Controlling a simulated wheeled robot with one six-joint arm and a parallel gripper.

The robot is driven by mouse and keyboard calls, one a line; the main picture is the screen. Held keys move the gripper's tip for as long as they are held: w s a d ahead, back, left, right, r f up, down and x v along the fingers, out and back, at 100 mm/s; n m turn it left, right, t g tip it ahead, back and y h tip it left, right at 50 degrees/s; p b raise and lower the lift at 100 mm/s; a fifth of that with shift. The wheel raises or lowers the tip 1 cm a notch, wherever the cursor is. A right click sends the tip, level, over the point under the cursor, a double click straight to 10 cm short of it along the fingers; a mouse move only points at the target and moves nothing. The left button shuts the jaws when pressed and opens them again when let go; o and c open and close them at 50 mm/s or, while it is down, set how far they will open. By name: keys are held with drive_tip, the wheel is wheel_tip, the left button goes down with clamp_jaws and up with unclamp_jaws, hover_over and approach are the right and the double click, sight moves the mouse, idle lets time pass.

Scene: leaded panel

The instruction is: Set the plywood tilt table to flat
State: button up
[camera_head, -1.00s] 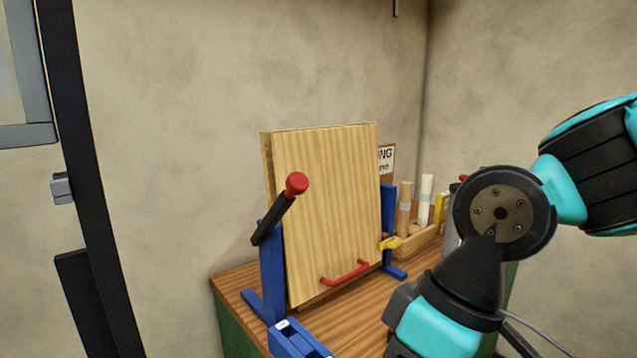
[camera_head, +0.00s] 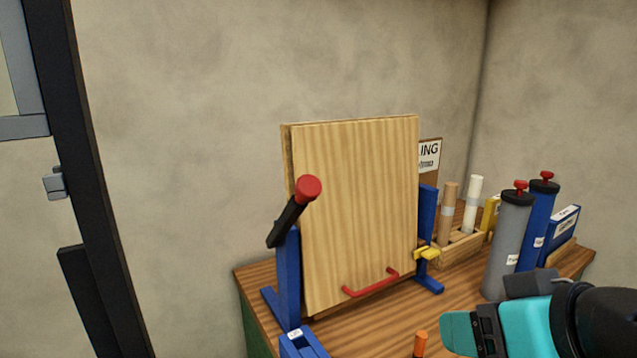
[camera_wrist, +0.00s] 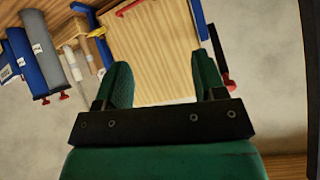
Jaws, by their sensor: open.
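The plywood tilt table (camera_head: 355,215) stands steeply tilted, almost upright, between blue side posts (camera_head: 288,280) on the bench. A red bar handle (camera_head: 371,283) is on its lower face. A black lever with a red knob (camera_head: 308,188) rises at its left side, and a yellow clamp-like part (camera_head: 426,254) sits at its right side. In the wrist view the plywood (camera_wrist: 158,55) shows beyond my gripper (camera_wrist: 165,75). My gripper is open, with nothing between its two green fingers, and apart from the board.
Grey (camera_head: 508,245) and blue (camera_head: 537,220) cylinders with red tops stand on the wooden bench (camera_head: 375,330) at right. A wooden holder (camera_head: 460,246) with rolls is behind. A small orange-topped item (camera_head: 420,343) is near the front. A blue block (camera_head: 302,345) is at lower left.

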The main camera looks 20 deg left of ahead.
drive_tip(key=w+a+r+n+t+y, duration=0.1)
drive_tip(key=a+r+t+y, duration=0.25)
drive_tip(key=a, duration=0.25)
drive_tip(key=n+y+p, duration=0.1)
drive_tip(key=n+y, duration=0.2)
approach(312, 188)
drive_tip(key=shift+t, duration=0.45)
drive_tip(key=p+x, duration=0.2)
drive_tip(key=x, duration=0.1)
drive_tip(key=p+x, duration=0.2)
drive_tip(key=x, duration=0.1)
drive_tip(key=p+x, duration=0.3)
drive_tip(key=shift+a+f, duration=0.25)
drive_tip(key=shift+a, duration=0.1)
drive_tip(key=shift+w+a+f+p, duration=0.15)
drive_tip(key=shift+w+a+p, duration=0.15)
drive_tip(key=shift+w+a, duration=0.2)
clamp_jaws()
